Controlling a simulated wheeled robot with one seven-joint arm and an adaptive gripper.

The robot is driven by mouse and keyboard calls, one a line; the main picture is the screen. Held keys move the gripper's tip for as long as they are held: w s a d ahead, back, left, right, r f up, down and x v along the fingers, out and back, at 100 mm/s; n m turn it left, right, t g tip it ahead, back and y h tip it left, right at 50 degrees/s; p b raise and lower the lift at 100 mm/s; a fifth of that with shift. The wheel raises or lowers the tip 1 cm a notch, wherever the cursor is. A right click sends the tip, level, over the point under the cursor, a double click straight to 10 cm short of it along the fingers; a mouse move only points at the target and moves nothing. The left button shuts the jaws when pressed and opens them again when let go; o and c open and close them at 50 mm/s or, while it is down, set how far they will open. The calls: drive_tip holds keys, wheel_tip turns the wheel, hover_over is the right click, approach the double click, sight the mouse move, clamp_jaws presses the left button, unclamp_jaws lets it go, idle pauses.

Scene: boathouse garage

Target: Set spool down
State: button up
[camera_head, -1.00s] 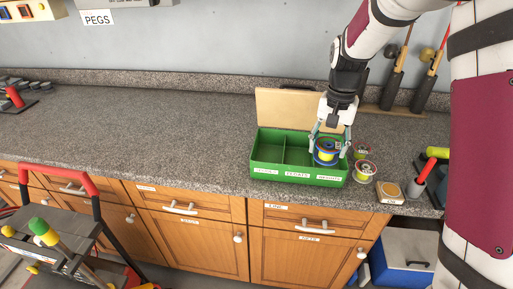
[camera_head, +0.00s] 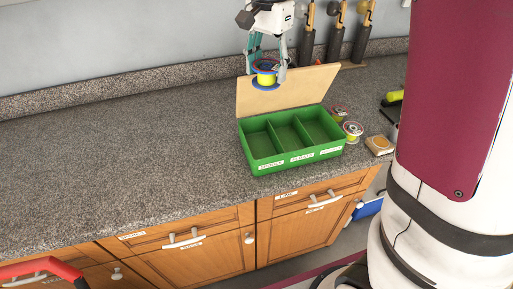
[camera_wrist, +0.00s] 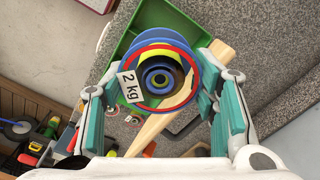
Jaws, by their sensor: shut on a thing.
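A spool (camera_head: 265,77) with yellow line and blue flanges is held in my gripper (camera_head: 267,70), above the open lid at the back of the green box. In the wrist view, the spool (camera_wrist: 160,46) sits between the two teal fingers and shows a red ring and a "2 kg" tag. The green box (camera_head: 262,169) stands on the counter with three compartments that look empty. Its front labels are small; the left one seems to read SPOOLS. The spool is in the air, apart from the box floor.
Two more spools stand right of the box, the nearer one (camera_head: 353,131) with a pale flange. A small wooden block (camera_head: 379,145) lies further right. Fishing rods (camera_head: 333,40) stand at the wall. The counter (camera_head: 130,150) left of the box is clear.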

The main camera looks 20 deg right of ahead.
wheel_tip(320, 180, down, 27)
drive_tip(key=shift+r+p, duration=0.2)
drive_tip(key=shift+p, duration=0.85)
drive_tip(key=o, duration=0.8)
drive_tip(key=shift+f, duration=0.15)
drive_tip(key=shift+o, duration=0.3)
